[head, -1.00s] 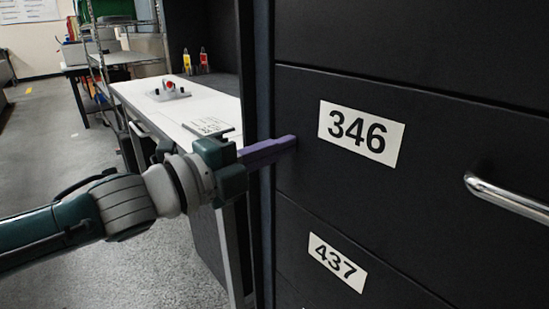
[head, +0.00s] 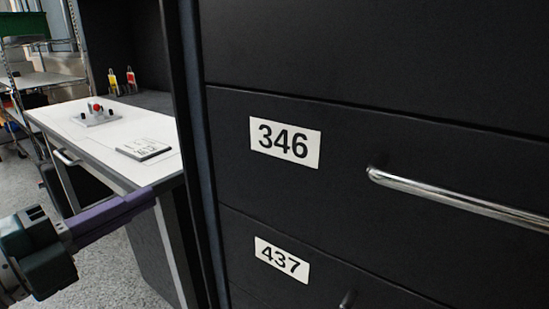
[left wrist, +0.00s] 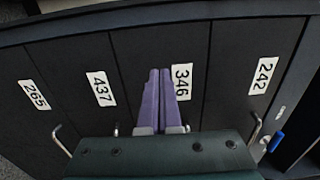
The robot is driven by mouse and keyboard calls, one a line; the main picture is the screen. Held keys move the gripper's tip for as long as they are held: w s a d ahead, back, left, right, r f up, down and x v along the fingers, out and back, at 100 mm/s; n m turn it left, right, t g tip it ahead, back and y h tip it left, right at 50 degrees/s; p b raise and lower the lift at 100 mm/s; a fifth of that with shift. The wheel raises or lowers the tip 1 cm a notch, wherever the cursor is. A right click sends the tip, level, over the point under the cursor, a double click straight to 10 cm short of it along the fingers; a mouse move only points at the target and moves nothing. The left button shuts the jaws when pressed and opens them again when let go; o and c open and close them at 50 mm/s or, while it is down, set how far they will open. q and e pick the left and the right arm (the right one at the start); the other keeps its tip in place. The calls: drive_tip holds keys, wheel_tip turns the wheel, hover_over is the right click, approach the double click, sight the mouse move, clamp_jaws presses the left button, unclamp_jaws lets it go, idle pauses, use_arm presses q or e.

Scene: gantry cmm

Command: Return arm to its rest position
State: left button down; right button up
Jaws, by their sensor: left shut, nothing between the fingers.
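My left gripper (head: 152,194) comes in at the lower left of the head view. Its purple fingers are closed together with nothing between them. They point right, toward the dark drawer cabinet (head: 380,150). In the left wrist view the shut fingers (left wrist: 160,72) point at the cabinet front and overlap the edge of the 346 label (left wrist: 182,80). I cannot tell from these views how large the gap to the cabinet is. My right gripper is not in view.
The drawer labelled 346 (head: 285,142) has a metal bar handle (head: 460,200); drawer 437 (head: 281,260) lies below it. Left of the cabinet stands a white-topped desk (head: 70,128) with a red-topped device (head: 97,115) and a flat pad (head: 145,149). Open floor shows at lower left.

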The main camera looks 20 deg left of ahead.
use_arm(q)
wheel_tip(320, 180, up, 8)
drive_tip(key=s+n+g+y+p, duration=0.1)
drive_tip(key=n+g+y+p, duration=0.2)
drive_tip(key=n+y+p, duration=0.55)
drive_tip(key=s+d+r+n+g+h+p, duration=0.2)
drive_tip(key=s+d+r+n+g+p, duration=0.35)
drive_tip(key=s+p, duration=0.3)
drive_tip(key=s+d+r+n+g+h+p, duration=0.2)
drive_tip(key=s+d+r+n+g+p, duration=0.3)
drive_tip(key=s+p, duration=0.4)
wheel_tip(320, 180, up, 36)
drive_tip(key=w+a+p, duration=0.1)
drive_tip(key=p, duration=3.6)
drive_tip(key=shift+a, duration=0.35)
drive_tip(key=shift+y, duration=0.25)
